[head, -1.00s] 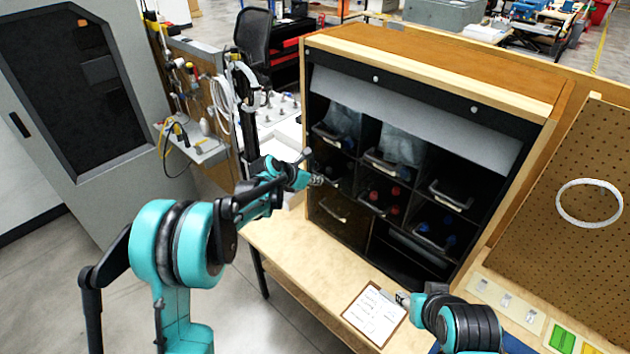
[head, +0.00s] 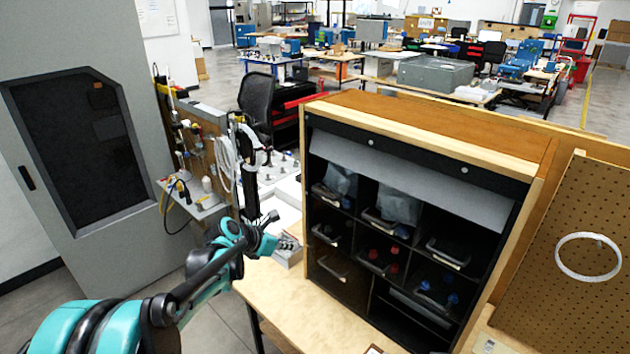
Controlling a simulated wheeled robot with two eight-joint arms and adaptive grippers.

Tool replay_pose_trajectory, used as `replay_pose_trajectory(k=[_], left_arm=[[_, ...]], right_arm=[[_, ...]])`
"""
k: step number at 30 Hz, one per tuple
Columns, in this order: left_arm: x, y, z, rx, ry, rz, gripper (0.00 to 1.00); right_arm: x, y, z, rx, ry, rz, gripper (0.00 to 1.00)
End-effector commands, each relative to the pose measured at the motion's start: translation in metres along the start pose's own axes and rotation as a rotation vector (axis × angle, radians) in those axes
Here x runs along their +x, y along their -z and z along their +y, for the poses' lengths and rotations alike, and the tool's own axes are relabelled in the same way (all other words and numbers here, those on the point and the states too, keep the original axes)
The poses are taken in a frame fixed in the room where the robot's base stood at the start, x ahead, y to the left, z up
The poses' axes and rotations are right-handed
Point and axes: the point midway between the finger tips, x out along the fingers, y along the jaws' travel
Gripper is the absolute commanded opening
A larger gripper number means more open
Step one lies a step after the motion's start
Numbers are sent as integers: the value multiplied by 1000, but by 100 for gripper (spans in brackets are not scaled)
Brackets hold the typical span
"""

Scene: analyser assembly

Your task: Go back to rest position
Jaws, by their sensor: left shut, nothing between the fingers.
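My left arm comes in from the lower left of the head view. My right gripper is out of the picture.
The cabinet holds several bins, some with red-capped or blue items. A pegboard (head: 575,310) with a white ring (head: 588,258) stands at the right. A tall grey machine (head: 75,150) and a black chair (head: 256,100) are at the left.

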Motion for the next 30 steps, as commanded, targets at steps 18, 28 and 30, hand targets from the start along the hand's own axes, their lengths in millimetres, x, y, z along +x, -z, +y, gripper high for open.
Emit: replay_pose_trajectory(k=[18, 28, 30], left_arm=[[-116, 160, -131, 1714, 66, 381, 0], [-144, 260, -167, 2482, 290, 572, 0], [-145, 267, -168, 2539, 314, 586, 0]], right_arm=[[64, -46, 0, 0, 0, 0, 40], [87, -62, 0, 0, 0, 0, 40], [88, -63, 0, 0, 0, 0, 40]])
